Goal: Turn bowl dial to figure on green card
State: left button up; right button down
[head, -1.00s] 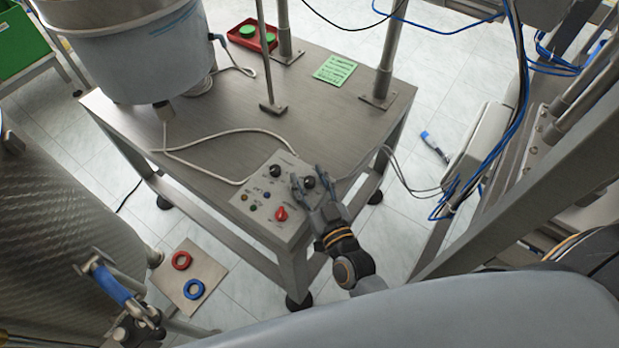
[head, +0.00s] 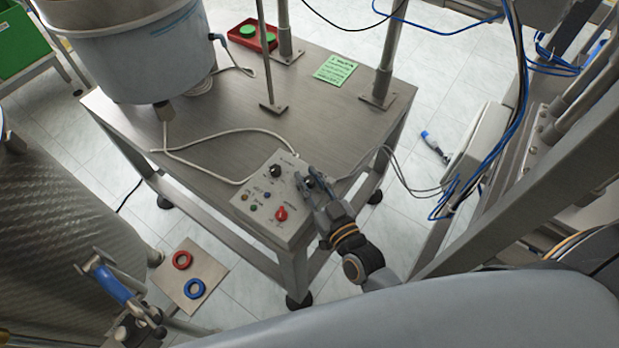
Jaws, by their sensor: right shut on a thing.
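The control box (head: 268,213) lies on the steel table near its front edge. It carries a black dial (head: 275,171) at the left, a second black dial (head: 309,183) at the right and a red knob (head: 281,214). My right gripper (head: 308,177) is shut on the right black dial, and its fingers hide most of it. Labels and dial pointers are too small to read. The green card (head: 335,69) lies flat at the back of the table; its writing is not legible. My left gripper is not in view.
The large bowl feeder (head: 150,60) stands on the table's left. A red tray (head: 250,38) with green caps sits at the back. Posts (head: 387,55) rise from the table. A pale cable (head: 200,170) runs to the control box. The table's middle is clear.

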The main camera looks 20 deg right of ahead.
jog(key=c, duration=1.1)
grip_release()
jog(key=v, duration=1.2)
